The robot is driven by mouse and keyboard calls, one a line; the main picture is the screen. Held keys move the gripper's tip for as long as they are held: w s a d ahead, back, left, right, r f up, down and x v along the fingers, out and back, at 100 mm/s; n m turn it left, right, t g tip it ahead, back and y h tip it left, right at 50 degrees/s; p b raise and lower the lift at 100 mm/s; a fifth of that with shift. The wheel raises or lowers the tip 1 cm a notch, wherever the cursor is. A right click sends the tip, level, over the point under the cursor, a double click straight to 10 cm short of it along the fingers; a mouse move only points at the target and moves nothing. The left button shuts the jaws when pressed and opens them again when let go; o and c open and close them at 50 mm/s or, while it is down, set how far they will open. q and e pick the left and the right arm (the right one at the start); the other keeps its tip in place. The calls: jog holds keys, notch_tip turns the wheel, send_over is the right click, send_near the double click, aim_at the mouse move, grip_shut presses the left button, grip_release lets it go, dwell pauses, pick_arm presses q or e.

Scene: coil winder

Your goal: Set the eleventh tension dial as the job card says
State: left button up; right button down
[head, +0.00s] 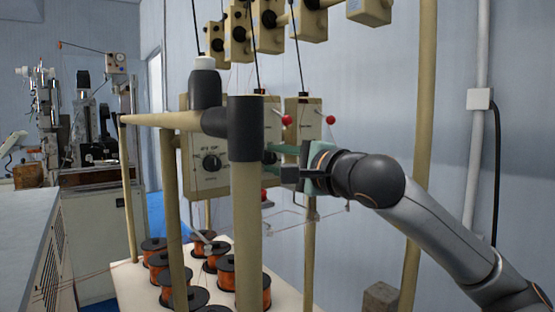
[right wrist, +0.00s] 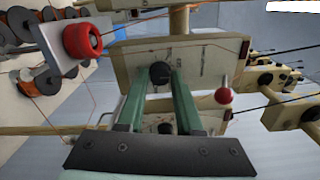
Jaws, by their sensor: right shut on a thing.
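My right gripper (head: 270,152) reaches in from the right in the head view, its fingertips at a cream tension box partly hidden by a post. In the right wrist view its two green fingers (right wrist: 161,82) are shut on a black dial knob (right wrist: 160,72) on the face of a worn cream box (right wrist: 205,65). The dial's scale and pointer cannot be read. A nearer box (head: 200,182) shows another black dial (head: 211,162) with blurred print. No job card can be made out. My left gripper is not in view.
A cream post with a black joint (head: 245,130) stands in front of the gripper. Red balls (head: 287,120) on thin arms and taut wires are close by. Copper spools (head: 155,250) stand below on a pale board. More boxes (head: 268,22) hang above.

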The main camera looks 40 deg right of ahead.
dwell(0.3)
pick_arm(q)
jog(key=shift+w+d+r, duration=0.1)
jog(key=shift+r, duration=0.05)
pick_arm(e)
jog(key=c, duration=0.6)
grip_release()
jog(key=shift+s+f+b, duration=0.1)
jog(key=shift+s+b, duration=0.2)
jog(key=shift+s, duration=0.05)
pick_arm(q)
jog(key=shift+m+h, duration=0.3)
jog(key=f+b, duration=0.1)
jog(key=b, duration=0.1)
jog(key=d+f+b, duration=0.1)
jog(key=b, duration=0.1)
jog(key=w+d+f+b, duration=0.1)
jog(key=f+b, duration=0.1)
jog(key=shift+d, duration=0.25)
pick_arm(e)
jog(key=s, duration=0.4)
jog(key=s+a, duration=0.1)
jog(key=s, duration=0.6)
jog(key=shift+s+a, duration=0.2)
jog(key=shift+s, duration=0.2)
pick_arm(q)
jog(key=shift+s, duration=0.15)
